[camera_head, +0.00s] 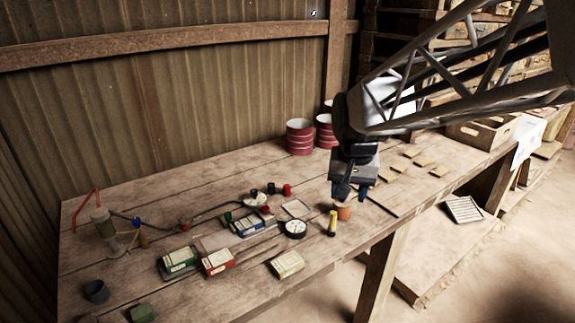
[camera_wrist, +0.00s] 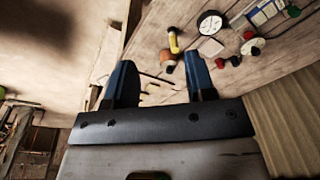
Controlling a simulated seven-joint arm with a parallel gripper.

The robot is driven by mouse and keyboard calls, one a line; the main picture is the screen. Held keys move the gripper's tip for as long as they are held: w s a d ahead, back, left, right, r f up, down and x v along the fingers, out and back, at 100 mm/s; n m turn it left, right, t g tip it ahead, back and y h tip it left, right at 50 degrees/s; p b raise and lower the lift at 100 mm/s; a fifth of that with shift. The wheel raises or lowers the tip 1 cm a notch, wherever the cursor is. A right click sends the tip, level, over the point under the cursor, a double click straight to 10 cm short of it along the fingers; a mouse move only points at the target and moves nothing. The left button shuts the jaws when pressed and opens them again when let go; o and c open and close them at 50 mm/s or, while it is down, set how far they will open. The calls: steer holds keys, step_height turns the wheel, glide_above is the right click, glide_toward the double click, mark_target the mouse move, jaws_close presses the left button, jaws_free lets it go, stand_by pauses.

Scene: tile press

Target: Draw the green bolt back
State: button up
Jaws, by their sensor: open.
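My gripper (camera_head: 352,192) hangs above the bench's front right part, over a small orange-brown pot (camera_head: 343,211). Its two blue fingers stand well apart in the wrist view (camera_wrist: 160,72), with nothing between them. A small green knob (camera_head: 228,217) sits beside a blue-labelled box, left of my gripper; a green knob (camera_wrist: 235,61) also shows in the wrist view. A green-labelled box (camera_head: 178,262) lies farther left, next to a red-labelled box (camera_head: 217,262). I cannot tell which green part is the bolt, or how a bolt there stands.
A round black-rimmed gauge (camera_head: 295,228) and a yellow upright piece (camera_head: 332,223) stand left of my gripper. A cream box (camera_head: 287,264) lies near the front edge. A hand pump (camera_head: 103,225) stands at left, red-white tins (camera_head: 300,137) at the back. Flat tiles (camera_head: 412,153) lie right.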

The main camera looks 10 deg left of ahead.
steer(key=w+a+f, duration=0.3)
steer(key=w+a, duration=0.2)
steer(key=a, duration=0.3)
steer(key=w+a+f, duration=0.3)
steer(key=w+a, duration=0.2)
steer(key=a, duration=0.4)
steer(key=g, duration=0.1)
glide_above(228, 213)
step_height(228, 213, down, 10)
steer(key=shift+s+r, duration=0.1)
steer(key=shift+r, duration=0.15)
steer(key=shift+f, duration=0.15)
steer(key=shift+f, duration=3.75)
jaws_close()
